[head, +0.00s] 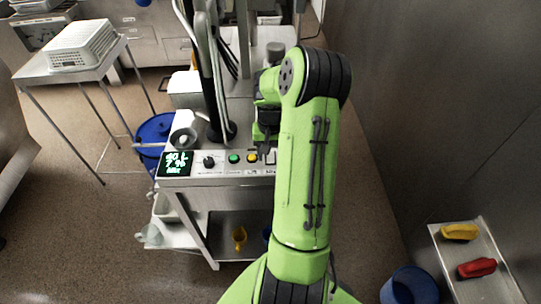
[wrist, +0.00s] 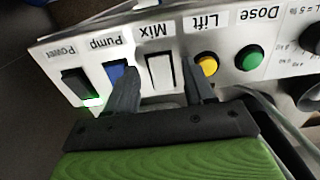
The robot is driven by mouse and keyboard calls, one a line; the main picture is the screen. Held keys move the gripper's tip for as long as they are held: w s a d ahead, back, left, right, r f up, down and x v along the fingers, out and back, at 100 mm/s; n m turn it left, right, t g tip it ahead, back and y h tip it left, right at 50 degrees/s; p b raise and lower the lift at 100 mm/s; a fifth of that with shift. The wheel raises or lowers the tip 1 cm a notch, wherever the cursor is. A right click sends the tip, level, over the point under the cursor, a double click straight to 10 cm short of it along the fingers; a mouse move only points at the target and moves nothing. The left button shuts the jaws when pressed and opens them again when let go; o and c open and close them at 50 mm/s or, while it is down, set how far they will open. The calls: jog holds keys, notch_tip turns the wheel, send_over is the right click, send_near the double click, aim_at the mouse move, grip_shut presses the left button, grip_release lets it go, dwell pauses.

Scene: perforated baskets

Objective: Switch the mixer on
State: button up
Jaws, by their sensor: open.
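The mixer's control panel (head: 222,166) is on the front edge of the cart. In the wrist view its labels are upside down. The white Mix rocker switch (wrist: 160,71) sits between the blue Pump switch (wrist: 117,71) and the yellow Lift button (wrist: 208,65). The black Power switch (wrist: 77,84) has a green glow beside it. My gripper (wrist: 161,84) is open and empty, with its dark fingers in front of the panel, one either side of the Mix switch in the picture. Whether they touch the panel cannot be told. The head view shows my gripper (head: 265,146) just above the panel.
The green Dose button (wrist: 249,58) is beside Lift. A lit display (head: 175,164) and black knob (head: 209,162) are at the panel's left. A side table (head: 72,68) holds a white perforated basket (head: 84,45). A low shelf (head: 480,250) with yellow and red items stands at right.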

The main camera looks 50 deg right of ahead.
jog(key=shift+f, duration=0.7)
grip_shut()
jog(key=y+p, duration=0.1)
jog(key=p, duration=0.1)
jog(key=shift+r+g+p, duration=0.35)
jog(key=shift+r+g, duration=0.05)
jog(key=shift+w+d+g+p, duration=0.15)
jog(key=shift+g+p, duration=0.15)
jog(key=shift+p, duration=0.3)
jog(key=shift+w+d+f+g+y+p, duration=0.2)
jog(key=shift+g+y+p, duration=0.25)
jog(key=shift+y, duration=0.35)
jog(key=shift+s, duration=0.1)
grip_release()
